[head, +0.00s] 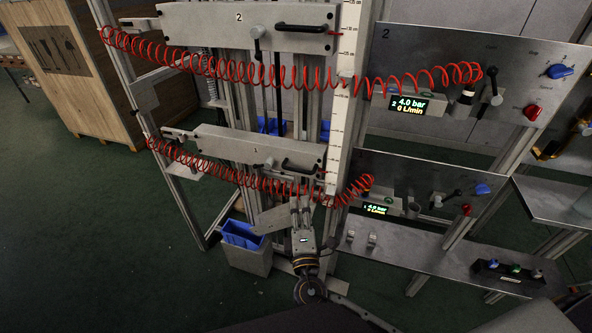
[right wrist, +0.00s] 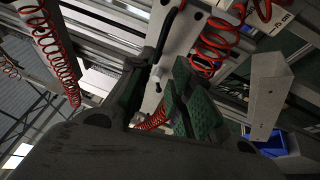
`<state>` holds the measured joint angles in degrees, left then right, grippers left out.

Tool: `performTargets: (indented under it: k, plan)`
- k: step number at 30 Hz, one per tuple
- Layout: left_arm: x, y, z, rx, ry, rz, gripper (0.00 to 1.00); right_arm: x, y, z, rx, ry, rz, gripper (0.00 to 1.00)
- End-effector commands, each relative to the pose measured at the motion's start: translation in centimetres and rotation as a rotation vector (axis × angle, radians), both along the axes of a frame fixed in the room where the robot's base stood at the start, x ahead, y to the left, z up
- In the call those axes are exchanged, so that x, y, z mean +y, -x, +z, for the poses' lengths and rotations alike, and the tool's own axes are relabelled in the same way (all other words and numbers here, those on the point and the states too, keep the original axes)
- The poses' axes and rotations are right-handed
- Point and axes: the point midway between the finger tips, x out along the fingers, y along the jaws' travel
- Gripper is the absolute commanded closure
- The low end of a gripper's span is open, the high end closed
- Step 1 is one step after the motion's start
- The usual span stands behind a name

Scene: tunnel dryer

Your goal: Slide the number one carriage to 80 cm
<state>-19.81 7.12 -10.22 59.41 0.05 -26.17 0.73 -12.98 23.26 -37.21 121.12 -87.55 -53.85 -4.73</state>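The number one carriage (head: 235,150) is the lower grey plate, marked "1", on the vertical frame. It has a black bar handle (head: 303,166) at its right and a small clamp lever (head: 270,165) near its middle. A white vertical scale (head: 341,130) stands at its right end; its numbers are too small to read. My right gripper (head: 300,203) is just below the handle, fingers pointing up. In the right wrist view its fingers (right wrist: 163,95) are apart, with the black handle (right wrist: 172,35) ahead of the gap. No grip on the handle shows. My left gripper is not in view.
The number two carriage (head: 215,25) hangs above. Red coiled hoses (head: 240,180) run across both carriages to the panels at right. The lower panel (head: 400,180) has a lit pressure display (head: 376,209). A blue bin (head: 242,234) stands below left.

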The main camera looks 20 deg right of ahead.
Motion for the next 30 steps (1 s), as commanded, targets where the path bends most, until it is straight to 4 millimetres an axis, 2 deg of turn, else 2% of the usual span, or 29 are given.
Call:
performTargets:
  k: [11, 30]
  plan:
    - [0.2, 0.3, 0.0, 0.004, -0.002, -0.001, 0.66, -0.4, -1.9, 0.4, -0.001, -0.001, -0.002, 0.79]
    - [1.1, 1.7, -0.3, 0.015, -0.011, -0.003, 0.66, -1.7, -8.4, 1.6, 0.0, 0.0, -0.001, 0.79]
